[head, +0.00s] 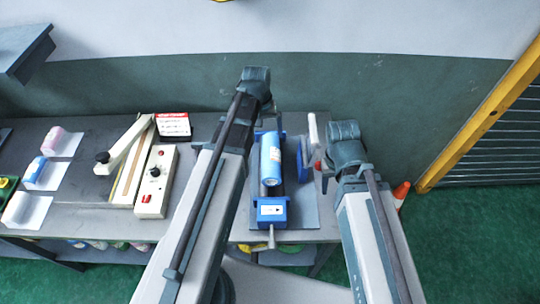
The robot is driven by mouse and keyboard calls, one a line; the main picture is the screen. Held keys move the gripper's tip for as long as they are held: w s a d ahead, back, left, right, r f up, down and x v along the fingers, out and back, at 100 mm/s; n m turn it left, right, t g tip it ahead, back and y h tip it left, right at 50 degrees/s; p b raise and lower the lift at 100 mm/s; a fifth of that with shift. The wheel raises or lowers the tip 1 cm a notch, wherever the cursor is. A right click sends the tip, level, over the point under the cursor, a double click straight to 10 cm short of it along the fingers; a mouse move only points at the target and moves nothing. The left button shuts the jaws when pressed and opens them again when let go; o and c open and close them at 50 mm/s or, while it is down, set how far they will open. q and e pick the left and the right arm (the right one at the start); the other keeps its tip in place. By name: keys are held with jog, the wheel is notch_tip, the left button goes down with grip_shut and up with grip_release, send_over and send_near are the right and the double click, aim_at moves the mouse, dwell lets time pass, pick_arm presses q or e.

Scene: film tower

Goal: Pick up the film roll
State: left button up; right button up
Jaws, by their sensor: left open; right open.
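A light blue cylinder (270,160), which looks like the film roll, lies lengthwise in a dark and blue holder (272,212) on the workbench. The holder has a blue front block with a white label and a metal handle. My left arm passes just left of the roll, and its dark joint (255,82) is beyond the roll's far end. My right arm's dark joint (345,150) is to the right of the holder. I cannot make out the fingers of either gripper; the arm links may hide them. Nothing visible touches the roll.
A white upright part (314,135) and a blue bracket (303,160) stand right of the roll. Small pink (51,140) and blue (36,169) rolls lie farther left. An orange cone (401,191) is on the floor.

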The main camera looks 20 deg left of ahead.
aim_at(270, 153)
pick_arm(q)
jog(key=f+b, duration=0.7)
jog(key=shift+w+d+f, duration=0.15)
jog(key=shift+d+f, duration=0.2)
jog(key=shift+d+f+b, duration=0.1)
jog(key=shift+f+b, duration=0.3)
jog(key=shift+b, duration=0.2)
jog(key=f+b, duration=0.5)
jog(key=shift+d+f, duration=0.15)
jog(key=shift+d, duration=0.25)
jog(key=shift+c, duration=0.2)
grip_shut()
